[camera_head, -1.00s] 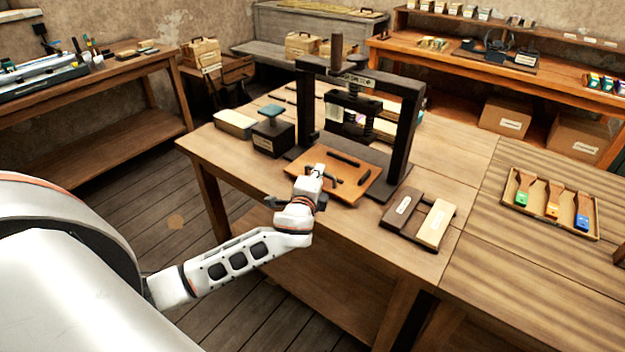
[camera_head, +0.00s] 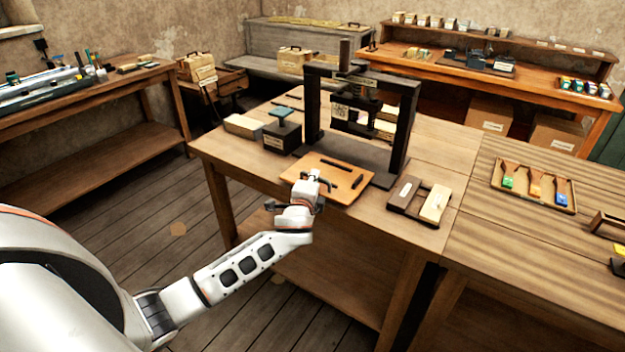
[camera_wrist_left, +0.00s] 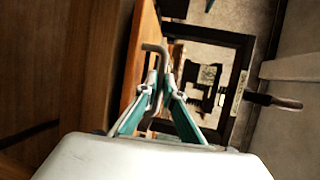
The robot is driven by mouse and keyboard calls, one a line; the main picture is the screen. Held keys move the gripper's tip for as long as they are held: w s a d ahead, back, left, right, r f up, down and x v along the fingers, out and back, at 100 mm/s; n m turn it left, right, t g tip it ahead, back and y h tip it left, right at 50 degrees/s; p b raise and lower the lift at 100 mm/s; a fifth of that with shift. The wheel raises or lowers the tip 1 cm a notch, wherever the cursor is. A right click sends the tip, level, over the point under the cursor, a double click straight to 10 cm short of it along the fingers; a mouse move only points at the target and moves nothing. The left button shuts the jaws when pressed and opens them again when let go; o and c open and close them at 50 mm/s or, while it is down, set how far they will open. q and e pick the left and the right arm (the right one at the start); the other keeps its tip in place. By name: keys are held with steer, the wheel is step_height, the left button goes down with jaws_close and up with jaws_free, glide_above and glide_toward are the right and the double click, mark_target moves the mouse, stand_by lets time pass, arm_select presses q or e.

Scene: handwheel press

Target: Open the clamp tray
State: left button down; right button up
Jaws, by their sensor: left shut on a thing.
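The clamp tray (camera_head: 318,169) is a flat orange-brown board with dark bars on it. It lies at the foot of the black handwheel press (camera_head: 402,125) and reaches out from it toward the table's front edge. My left gripper (camera_head: 312,181) is at the tray's near left edge. In the left wrist view, its fingers (camera_wrist_left: 163,90) are closed together on a bent metal handle (camera_wrist_left: 154,48). The tray's orange edge (camera_wrist_left: 143,50) runs beside them, and the press frame (camera_wrist_left: 240,70) stands beyond. The gripper hides part of the tray's front. My right gripper is not in view.
A dark block with a teal top (camera_head: 282,133) stands left of the press. A dark and pale wooden piece (camera_head: 419,201) lies right of the tray. The floor (camera_head: 150,235) before the table is clear.

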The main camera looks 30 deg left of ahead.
arm_select(q)
steer(key=shift+s, duration=0.2)
stand_by(0.3)
steer(key=c, duration=2.2)
jaws_free()
steer(key=shift+o, duration=0.2)
steer(key=v, duration=1.2)
